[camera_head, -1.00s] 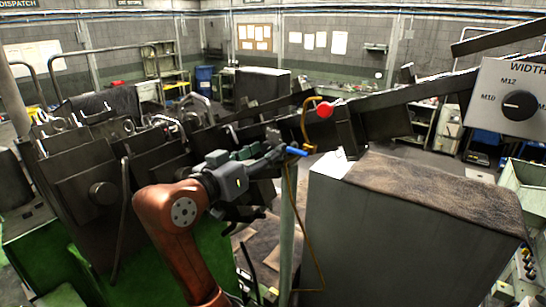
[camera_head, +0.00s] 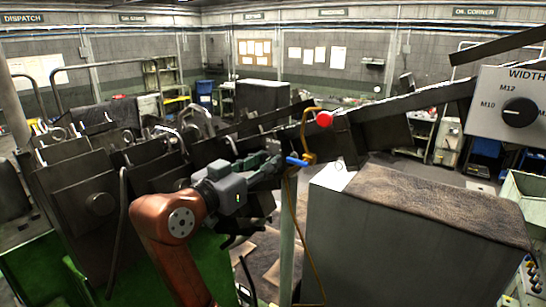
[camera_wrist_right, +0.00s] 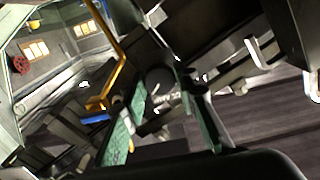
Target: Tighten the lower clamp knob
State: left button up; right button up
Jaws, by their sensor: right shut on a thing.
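The clamp knob is a dark round knob (camera_wrist_right: 159,81) in the right wrist view, in front of a plate with partly readable lettering. My right gripper (camera_wrist_right: 160,90) has its two green-padded fingers on either side of it, shut on it. In the head view my right gripper (camera_head: 274,163) reaches the machine just left of a blue-ended handle (camera_head: 297,162); the knob itself is hidden there by fingers and machine parts. My left gripper is not in view.
A yellow bent rod (camera_head: 308,135) stands close to the right of my gripper, and shows in the wrist view (camera_wrist_right: 106,88). A red ball knob (camera_head: 325,119) is above. A large grey cabinet (camera_head: 390,245) stands to the right; dark machine blocks (camera_head: 90,205) fill the left.

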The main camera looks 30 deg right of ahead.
grip_shut()
